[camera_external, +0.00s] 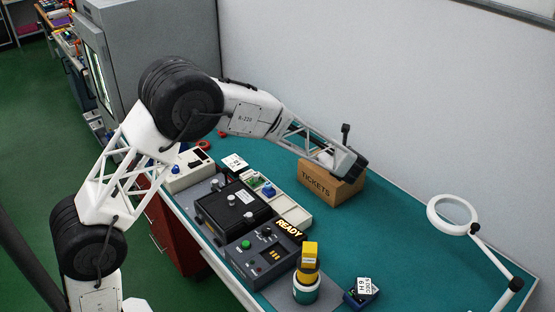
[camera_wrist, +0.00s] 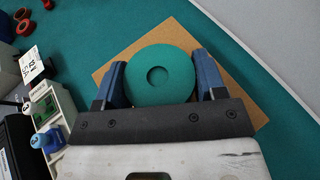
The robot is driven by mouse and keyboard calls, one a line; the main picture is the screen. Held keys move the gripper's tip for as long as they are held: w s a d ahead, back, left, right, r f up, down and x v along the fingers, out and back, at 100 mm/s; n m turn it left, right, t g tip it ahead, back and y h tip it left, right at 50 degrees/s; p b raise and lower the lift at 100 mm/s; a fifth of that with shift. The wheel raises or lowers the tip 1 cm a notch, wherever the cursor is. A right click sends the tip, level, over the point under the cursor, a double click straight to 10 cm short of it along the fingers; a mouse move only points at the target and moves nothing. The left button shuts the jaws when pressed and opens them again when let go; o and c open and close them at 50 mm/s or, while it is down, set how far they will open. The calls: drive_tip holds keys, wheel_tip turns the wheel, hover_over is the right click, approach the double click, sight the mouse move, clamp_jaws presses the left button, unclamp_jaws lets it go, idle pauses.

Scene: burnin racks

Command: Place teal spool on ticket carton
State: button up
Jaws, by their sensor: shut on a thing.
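The teal spool (camera_wrist: 183,76) is a flat ring with a dark centre hole, seen in the wrist view between the two blue fingers of my gripper (camera_wrist: 160,82). The gripper is shut on it. Behind the spool is the brown top of the ticket carton (camera_wrist: 170,32), its edges showing around the spool. In the external view the carton (camera_external: 318,184) stands on the teal bench, marked TICKETS, with my gripper (camera_external: 350,166) right above its top. The spool is hidden there by my arm. I cannot tell whether the spool touches the carton.
A ring lamp (camera_external: 433,215) stands right. Bench between carton and lamp is clear.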

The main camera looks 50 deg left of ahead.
drive_tip(key=shift+f, duration=0.4)
drive_tip(key=shift+f, duration=0.1)
drive_tip(key=o, duration=1)
drive_tip(key=v, duration=1.2)
